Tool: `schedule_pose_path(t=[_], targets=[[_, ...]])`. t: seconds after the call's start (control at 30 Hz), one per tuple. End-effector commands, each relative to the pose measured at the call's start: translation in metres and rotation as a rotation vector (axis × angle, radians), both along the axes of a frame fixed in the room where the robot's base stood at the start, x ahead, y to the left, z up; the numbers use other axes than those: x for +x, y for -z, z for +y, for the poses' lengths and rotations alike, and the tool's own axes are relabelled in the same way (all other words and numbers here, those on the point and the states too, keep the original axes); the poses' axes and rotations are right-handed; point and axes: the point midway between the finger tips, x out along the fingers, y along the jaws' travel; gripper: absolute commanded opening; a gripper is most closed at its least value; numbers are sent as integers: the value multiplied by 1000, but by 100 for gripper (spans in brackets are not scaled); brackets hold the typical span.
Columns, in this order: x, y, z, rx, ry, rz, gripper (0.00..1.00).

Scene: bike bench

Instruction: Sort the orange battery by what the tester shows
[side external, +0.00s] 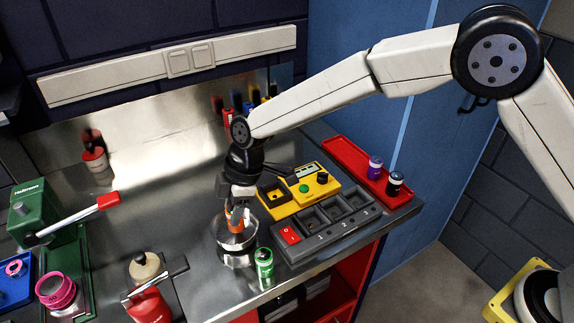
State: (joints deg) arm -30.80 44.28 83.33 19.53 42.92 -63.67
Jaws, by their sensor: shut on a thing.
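My gripper (238,205) points down and is shut on the orange battery (237,218), which is partly hidden by the fingers. It is at the mouth of a shiny metal cup (237,252); I cannot tell whether the battery's lower end is inside it. The yellow tester (312,197) lies behind and to the right, with a green round part, a black knob and a small display too small to read. In front of it is a grey sorting tray (325,241) with numbered compartments and a red block at its left end.
A green battery (264,263) stands right of the cup near the bench's front edge. A red tray (352,166) at right holds a purple battery (375,167) and a dark one (394,184). A red bottle (148,303) and green press (45,215) stand left.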

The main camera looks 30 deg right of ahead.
Motion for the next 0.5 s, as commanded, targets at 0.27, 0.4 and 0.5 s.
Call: schedule_pose_path(t=[0.27, 0.4, 0.5], targets=[[0, 3, 0, 0, 0, 0, 0], [0, 4, 0, 0, 0, 0, 0], [0, 6, 0, 0, 0, 0, 0]])
